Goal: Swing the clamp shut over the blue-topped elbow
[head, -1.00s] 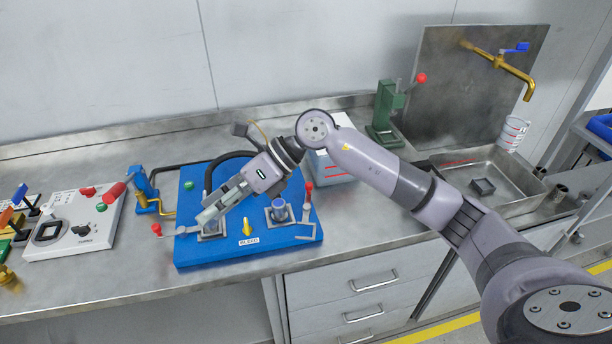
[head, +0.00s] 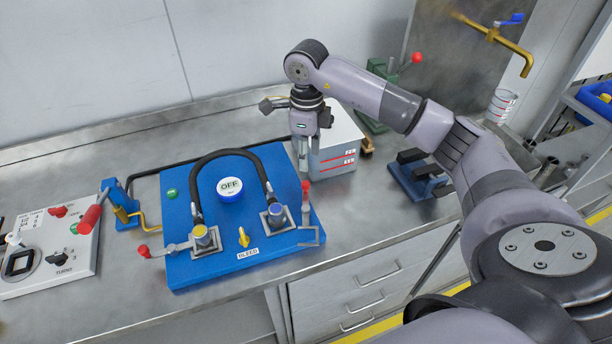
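The blue-topped elbow (head: 277,214) stands in a square seat at the right front of a blue board (head: 215,270). Its clamp (head: 306,208) is beside it on the right. The clamp's red-tipped lever stands upright, so the clamp looks open. My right gripper (head: 303,166) points down just above and behind the red tip. Its fingers are seen nearly edge-on, and whether they are spread or touch the lever is unclear. My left gripper is out of view.
A black hose (head: 228,153) arches between the elbows, around a round OFF display (head: 230,189). A yellow bleed knob (head: 243,238) stands between them. A white box (head: 340,147) is close behind the gripper. A switch panel (head: 50,245) is at left. The front counter is bare.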

